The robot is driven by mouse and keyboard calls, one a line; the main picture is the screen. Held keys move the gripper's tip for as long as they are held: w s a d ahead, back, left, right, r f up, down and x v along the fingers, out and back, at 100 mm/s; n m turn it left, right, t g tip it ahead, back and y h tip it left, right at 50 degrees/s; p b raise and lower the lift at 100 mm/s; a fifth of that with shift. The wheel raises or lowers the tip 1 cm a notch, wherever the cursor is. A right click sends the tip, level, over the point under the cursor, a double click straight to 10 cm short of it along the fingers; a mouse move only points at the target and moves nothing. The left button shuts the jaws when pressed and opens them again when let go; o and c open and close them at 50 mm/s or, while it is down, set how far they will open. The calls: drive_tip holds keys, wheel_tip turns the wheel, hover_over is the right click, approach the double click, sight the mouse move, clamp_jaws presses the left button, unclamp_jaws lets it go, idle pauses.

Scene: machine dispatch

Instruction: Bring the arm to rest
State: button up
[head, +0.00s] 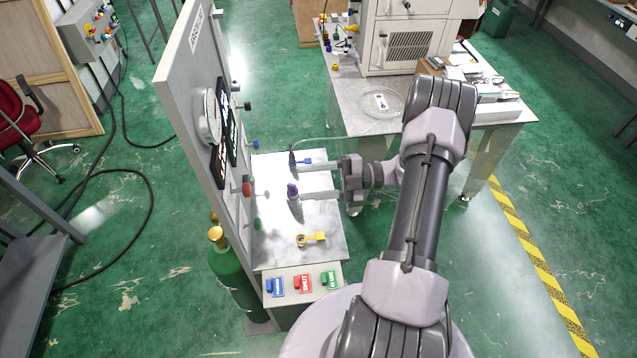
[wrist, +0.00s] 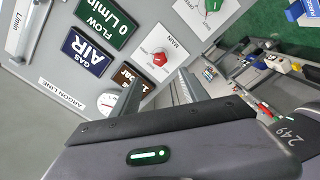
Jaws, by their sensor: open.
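My arm reaches up from the bottom of the head view, bends at the elbow and comes back left. My gripper (head: 304,181) is above the small metal table by the upright panel (head: 181,65), with its two fingers apart and pointing at the panel. I see nothing held between the fingers. In the wrist view the gripper body fills the lower part, and the panel with its red MAIN knob (wrist: 159,58) and the FLOW display (wrist: 108,18) is ahead of the fingers.
A purple-topped item (head: 293,191) and a yellow item (head: 311,239) are on the table. Blue, red and green labelled blocks (head: 302,283) sit at its front. A bench with a white machine (head: 405,45) stands behind my arm. Green floor is open at right.

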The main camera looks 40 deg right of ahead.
drive_tip(key=shift+v, duration=1.1)
drive_tip(key=s+a+n+g+h+b, duration=0.25)
drive_tip(key=a+n+g+b, duration=0.25)
drive_tip(key=a+n+b, duration=0.45)
drive_tip(key=s+a+n+g+h+b, duration=0.2)
drive_tip(key=a+n+g+h+b, duration=0.4)
drive_tip(key=n, duration=0.7)
drive_tip(key=s+a+f+n+t+h+b, duration=0.2)
drive_tip(key=s+a+n+t+b, duration=0.1)
drive_tip(key=n, duration=0.8)
drive_tip(key=s+a+f+n+t+h+b, duration=0.2)
drive_tip(key=s+n+b, duration=0.4)
drive_tip(key=n, duration=0.5)
drive_tip(key=a+t+h+b, duration=0.1)
drive_tip(key=a+t, duration=0.1)
drive_tip(key=shift+f+t+b, duration=0.3)
drive_tip(key=shift+f+t, duration=0.1)
